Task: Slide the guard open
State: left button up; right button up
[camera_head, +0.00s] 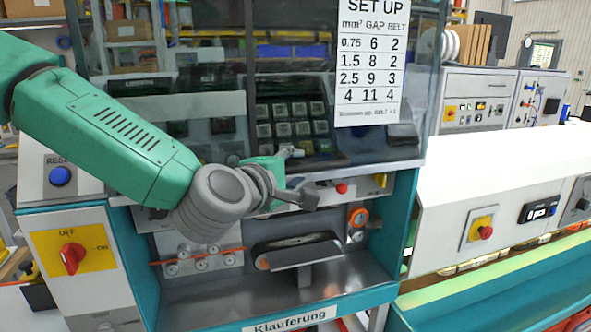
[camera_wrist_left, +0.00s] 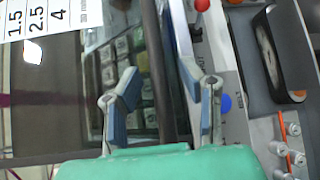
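The guard (camera_head: 375,150) is a large see-through panel across the machine front, with its lower edge above the open work bay. A white "SET UP" sheet (camera_head: 375,60) is fixed to its right part. My left gripper (camera_head: 300,175) is at the guard's lower edge, right of its middle. In the left wrist view the gripper (camera_wrist_left: 160,88) is open, with one finger on each side of the guard's dark edge strip (camera_wrist_left: 163,60). A gap shows beside the fingers; whether either touches the edge cannot be told. My right gripper is not in view.
Below the guard are a belt unit (camera_head: 298,250), small rollers (camera_head: 200,262) and an orange wheel (camera_head: 358,217). A red knob (camera_head: 342,188) sits close right of the gripper. A red rotary switch (camera_head: 72,258) and blue button (camera_head: 60,176) are at left.

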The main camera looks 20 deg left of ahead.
pick_arm(q)
jog(key=v, duration=0.7)
jog(key=shift+s+a+f, duration=0.1)
jog(key=shift+s+a, duration=0.05)
jog(key=shift+s, duration=0.05)
